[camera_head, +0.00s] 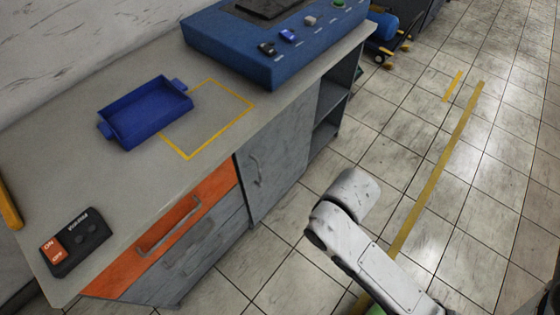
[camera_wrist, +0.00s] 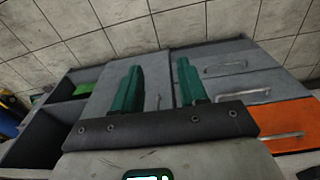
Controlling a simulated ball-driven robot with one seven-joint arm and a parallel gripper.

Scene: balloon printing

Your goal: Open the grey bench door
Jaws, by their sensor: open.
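The grey bench door (camera_head: 282,160) sits flush and closed in the bench front, right of the drawers in the head view. Its upright metal handle (camera_head: 256,170) is near the door's left edge. In the wrist view the grey door (camera_wrist: 112,72) is behind my fingers, and its handle (camera_wrist: 158,100) shows as a thin piece between them. My gripper (camera_wrist: 159,64) is open, with two green fingers apart and nothing between them. I cannot tell how far the fingers are from the handle. In the head view my gripper is not clearly visible; only my white arm shows at lower right.
Left of the door are the orange drawer (camera_head: 165,235) and grey drawers (camera_head: 205,258); right of it is an open shelf (camera_head: 328,105). The worktop holds a blue tray (camera_head: 145,110), a blue machine (camera_head: 270,50) and a switch box (camera_head: 75,243).

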